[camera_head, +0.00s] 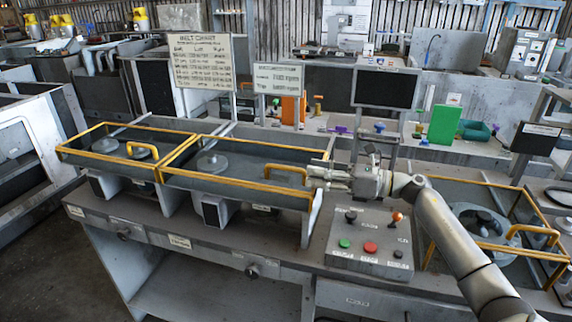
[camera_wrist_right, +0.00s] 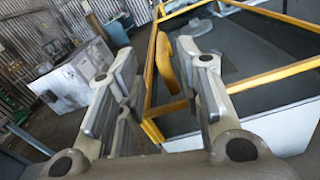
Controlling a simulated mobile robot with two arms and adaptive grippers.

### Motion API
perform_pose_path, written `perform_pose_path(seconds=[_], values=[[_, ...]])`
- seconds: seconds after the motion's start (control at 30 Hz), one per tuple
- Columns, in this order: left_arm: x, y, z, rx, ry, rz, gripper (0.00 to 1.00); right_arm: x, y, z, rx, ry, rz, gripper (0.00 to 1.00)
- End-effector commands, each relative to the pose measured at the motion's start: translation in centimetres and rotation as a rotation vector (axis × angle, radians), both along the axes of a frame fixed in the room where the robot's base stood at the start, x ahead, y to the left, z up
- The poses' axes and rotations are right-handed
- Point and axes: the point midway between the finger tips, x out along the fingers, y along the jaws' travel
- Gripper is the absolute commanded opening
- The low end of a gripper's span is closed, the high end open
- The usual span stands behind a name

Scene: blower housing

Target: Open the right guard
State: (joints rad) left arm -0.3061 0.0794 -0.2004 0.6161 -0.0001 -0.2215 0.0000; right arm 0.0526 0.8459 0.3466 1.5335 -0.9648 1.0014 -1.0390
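Two yellow-framed guards sit side by side on the bench and both look lowered: one at the left (camera_head: 108,163) and one to its right (camera_head: 235,184). The guard to the right has a yellow arched handle (camera_head: 287,172) near its right end. My right gripper (camera_head: 318,172) is just right of this handle, its fingers pointing left at it. In the right wrist view the fingers (camera_wrist_right: 155,85) are spread apart and empty. The handle (camera_wrist_right: 166,62) shows between and beyond them. Whether they touch it cannot be told. My left gripper is out of view.
A third yellow-framed guard (camera_head: 560,262) with a handle is at the far right, partly behind my right arm. A control box (camera_head: 370,243) with buttons and a lever stands below the gripper. Signs (camera_head: 202,60) and a dark screen (camera_head: 386,88) stand behind.

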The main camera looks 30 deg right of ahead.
Motion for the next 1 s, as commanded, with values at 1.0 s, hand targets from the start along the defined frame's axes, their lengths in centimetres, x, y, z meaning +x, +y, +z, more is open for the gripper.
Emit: perform_pose_path(seconds=[1.0], values=[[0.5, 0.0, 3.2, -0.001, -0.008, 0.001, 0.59, 6.1, 5.2, 0.0, 0.003, 0.001, -0.001, 0.14]])
